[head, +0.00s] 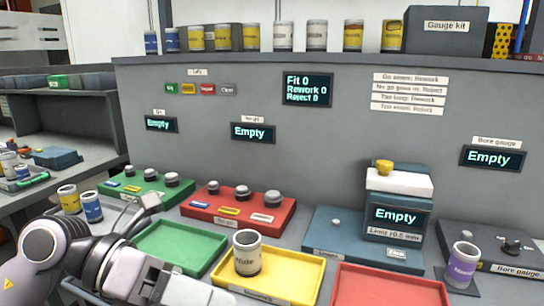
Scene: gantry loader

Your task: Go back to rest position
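My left arm comes in at the lower left. What looks like its gripper (138,212) is in front of the green tray and the green block. Its fingers are small and partly overlapped by my arm, so I cannot tell whether they are open or shut. My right gripper is not in view.
The green tray (165,250) and red tray (385,287) look empty where visible. A purple-labelled cylinder (462,265) stands by the bore gauge at right. Cylinders (90,206) stand beside my arm; several more line the upper shelf.

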